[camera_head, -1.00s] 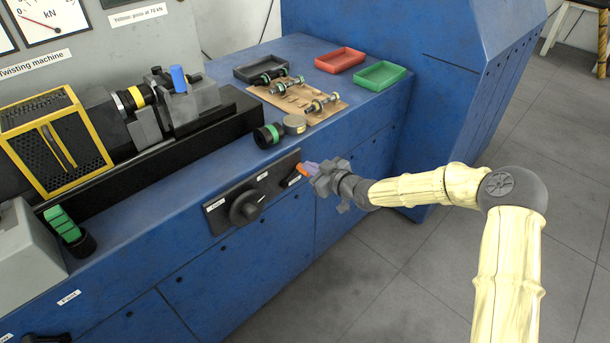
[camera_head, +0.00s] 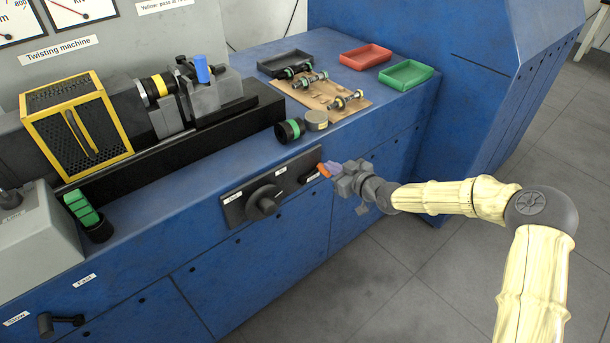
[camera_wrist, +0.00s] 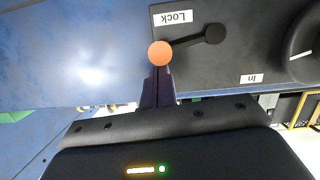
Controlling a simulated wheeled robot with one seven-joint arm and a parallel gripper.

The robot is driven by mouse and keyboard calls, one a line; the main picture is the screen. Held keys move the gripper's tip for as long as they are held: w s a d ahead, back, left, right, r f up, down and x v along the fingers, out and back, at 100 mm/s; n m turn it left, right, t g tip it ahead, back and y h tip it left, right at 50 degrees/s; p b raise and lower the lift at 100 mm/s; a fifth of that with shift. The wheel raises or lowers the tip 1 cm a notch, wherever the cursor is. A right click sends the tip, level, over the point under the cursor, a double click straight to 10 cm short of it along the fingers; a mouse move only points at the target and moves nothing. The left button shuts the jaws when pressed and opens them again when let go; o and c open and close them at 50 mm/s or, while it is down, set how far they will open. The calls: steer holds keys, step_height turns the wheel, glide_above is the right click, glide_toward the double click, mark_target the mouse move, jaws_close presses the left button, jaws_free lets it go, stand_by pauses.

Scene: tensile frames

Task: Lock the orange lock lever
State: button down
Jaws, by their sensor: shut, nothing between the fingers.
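The lock lever shows in the wrist view as a dark arm with a round orange knob (camera_wrist: 160,53), beside a label (camera_wrist: 173,17) reading "Lock". Its arm runs from the knob to a dark round pivot on the right of that view. My gripper (camera_wrist: 158,80) is shut, its fingertips right at the knob; I cannot tell whether they touch it. In the head view my gripper (camera_head: 334,168) is at the right end of the black control panel (camera_head: 232,212), with a little orange showing at its tips.
A large black rotary knob (camera_head: 264,201) sits on the same panel, left of my gripper. Above, on the blue bench, stand a black and green cylinder (camera_head: 290,131), a round tin (camera_head: 316,119) and several trays. The floor in front of the bench is clear.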

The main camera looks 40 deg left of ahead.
steer(key=s+d+r+p, duration=0.2)
steer(key=d+r, duration=0.4)
steer(key=d, duration=0.3)
steer(key=shift+s+d+r+p, duration=0.2)
steer(key=shift+s+p, duration=0.1)
stand_by(0.4)
